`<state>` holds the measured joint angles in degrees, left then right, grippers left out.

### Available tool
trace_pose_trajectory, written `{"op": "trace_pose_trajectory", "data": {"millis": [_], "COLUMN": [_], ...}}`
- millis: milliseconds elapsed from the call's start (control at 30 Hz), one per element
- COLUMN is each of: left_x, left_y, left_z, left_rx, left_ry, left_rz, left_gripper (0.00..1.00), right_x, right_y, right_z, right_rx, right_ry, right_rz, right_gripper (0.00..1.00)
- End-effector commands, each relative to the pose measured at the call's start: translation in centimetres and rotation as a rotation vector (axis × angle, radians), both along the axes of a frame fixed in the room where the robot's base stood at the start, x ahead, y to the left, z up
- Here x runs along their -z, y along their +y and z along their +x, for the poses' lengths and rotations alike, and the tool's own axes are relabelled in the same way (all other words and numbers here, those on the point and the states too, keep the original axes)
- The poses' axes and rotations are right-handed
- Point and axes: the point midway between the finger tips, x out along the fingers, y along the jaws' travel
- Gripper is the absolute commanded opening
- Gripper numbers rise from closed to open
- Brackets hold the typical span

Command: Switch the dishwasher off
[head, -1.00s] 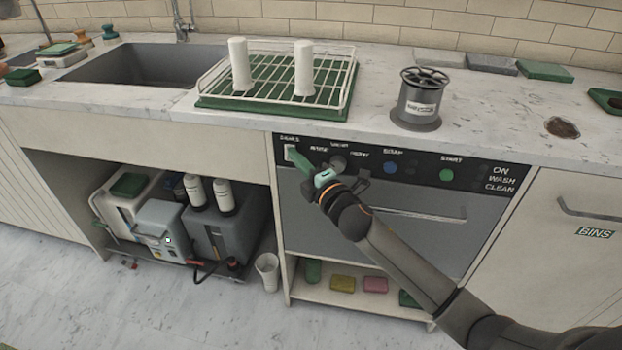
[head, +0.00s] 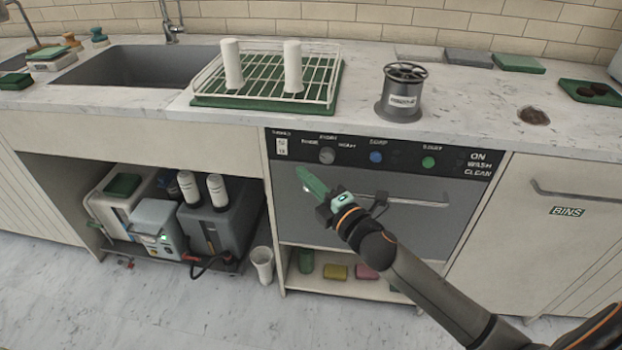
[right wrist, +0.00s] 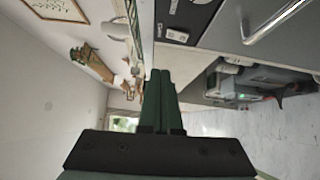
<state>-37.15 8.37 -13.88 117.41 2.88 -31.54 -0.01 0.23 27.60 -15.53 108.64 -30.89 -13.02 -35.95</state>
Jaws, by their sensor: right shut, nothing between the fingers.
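The dishwasher (head: 345,210) is a grey front with a dark control panel (head: 350,150) under the counter. At the panel's left end is a small white switch (head: 281,147); it also shows in the right wrist view (right wrist: 173,6). Right of it are a grey knob (head: 327,155), a blue button (head: 376,156) and a green button (head: 428,162). The words ON, WASH and CLEAN stand at the right end. My right gripper (head: 304,174) is shut and empty, in front of the door, below and right of the switch and apart from it. My left gripper is not in view.
A horizontal door handle (head: 405,200) lies just right of my right gripper. A wire dish rack (head: 335,92) with two white cylinders stands on the counter above. An open bay at left holds grey machines (head: 155,225). A white cup (head: 262,265) stands on the floor.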

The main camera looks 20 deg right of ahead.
Motion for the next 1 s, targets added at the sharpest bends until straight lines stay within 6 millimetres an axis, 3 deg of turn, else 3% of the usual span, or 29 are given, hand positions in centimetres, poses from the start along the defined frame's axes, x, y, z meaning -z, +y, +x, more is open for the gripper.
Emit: {"op": "trace_pose_trajectory", "data": {"millis": [200,767,867,1000], "left_x": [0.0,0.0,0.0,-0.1], "left_y": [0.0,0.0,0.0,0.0], "left_z": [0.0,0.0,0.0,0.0], "left_rx": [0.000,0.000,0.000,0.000], "left_ry": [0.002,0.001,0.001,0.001], "left_rz": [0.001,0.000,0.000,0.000], "left_gripper": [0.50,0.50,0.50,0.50], "right_x": [-0.1,0.0,1.9,8.2], "right_y": [-0.3,-0.2,0.1,1.4], "right_z": [-1.4,-1.5,-2.4,-6.1], "right_rx": [0.000,0.000,0.007,0.058], "right_ry": [0.000,0.004,0.065,0.289], "right_rz": [0.000,0.007,0.089,0.405], "right_gripper": [0.00,0.00,0.00,0.00]}}
